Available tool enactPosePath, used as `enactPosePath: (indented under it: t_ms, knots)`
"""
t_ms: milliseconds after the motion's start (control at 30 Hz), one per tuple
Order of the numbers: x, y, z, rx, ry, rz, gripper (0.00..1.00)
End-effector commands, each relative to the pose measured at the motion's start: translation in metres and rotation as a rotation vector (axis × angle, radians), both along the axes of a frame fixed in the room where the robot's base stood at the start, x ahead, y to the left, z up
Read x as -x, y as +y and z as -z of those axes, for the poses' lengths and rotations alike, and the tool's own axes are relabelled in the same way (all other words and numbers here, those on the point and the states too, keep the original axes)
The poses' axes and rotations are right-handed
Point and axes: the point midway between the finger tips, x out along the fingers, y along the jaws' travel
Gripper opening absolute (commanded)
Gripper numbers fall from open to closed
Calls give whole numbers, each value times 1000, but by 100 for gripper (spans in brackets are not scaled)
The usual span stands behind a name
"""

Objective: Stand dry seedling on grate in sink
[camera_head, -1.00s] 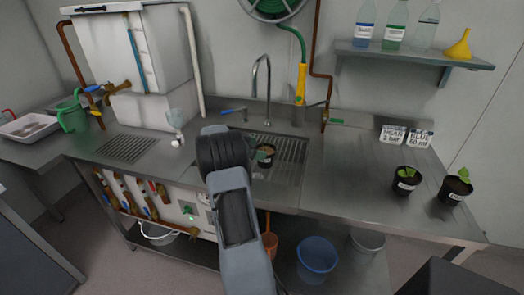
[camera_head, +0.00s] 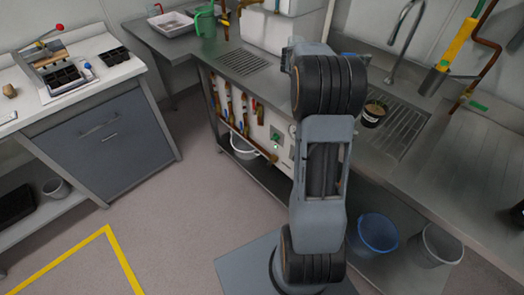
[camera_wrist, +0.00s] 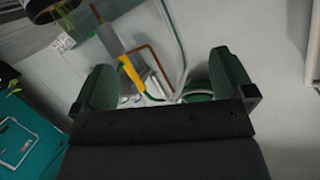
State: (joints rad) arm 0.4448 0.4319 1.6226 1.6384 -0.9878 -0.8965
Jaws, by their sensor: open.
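A black pot with a pale label (camera_head: 373,115) stands about upright in the sink, at the left part of the slatted grate (camera_head: 405,130). Its plant is too small to make out well. My arm rises just left of it in the head view and hides my gripper there. In the wrist view my gripper (camera_wrist: 162,70) is open, with two green fingers wide apart and nothing held between them. A dark round thing, perhaps a pot, is cut off at the top left of the wrist view.
The steel faucet (camera_head: 402,40) and a yellow spray handle (camera_head: 455,45) stand behind the sink. Another dark pot is partly cut off at the right edge. A blue bucket (camera_head: 374,236) sits under the counter. A bench with seedling trays (camera_head: 66,78) stands left.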

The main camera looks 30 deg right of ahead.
Motion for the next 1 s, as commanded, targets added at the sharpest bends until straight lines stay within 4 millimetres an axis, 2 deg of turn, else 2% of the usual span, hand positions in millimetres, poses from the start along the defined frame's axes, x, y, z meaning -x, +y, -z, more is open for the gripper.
enactPosePath:
  t_ms: [33, 67, 100, 167, 200, 267, 300, 367, 400, 433, 533, 600, 700, 833, 1000]
  knots:
    - [-23, 31, -26, 35, -58, -199, 100]
    - [-36, 52, -38, 45, -86, -325, 100]
    - [-51, 84, -50, 49, -110, -498, 100]
    - [-63, 139, -62, 27, -117, -749, 100]
    - [-63, 178, -64, -2, -103, -909, 100]
    - [-53, 234, -60, -64, -49, -1126, 100]
    - [-39, 268, -52, -113, 6, -1253, 100]
    - [-11, 312, -37, -194, 112, -1410, 100]
    - [11, 335, -25, -247, 195, -1492, 100]
    - [29, 349, -15, -286, 262, -1541, 100]
    - [88, 376, 15, -401, 484, -1634, 100]
    - [123, 383, 32, -459, 624, -1652, 100]
    - [162, 383, 49, -514, 782, -1643, 100]
    - [191, 380, 60, -550, 901, -1615, 100]
    - [201, 378, 64, -562, 947, -1600, 100]
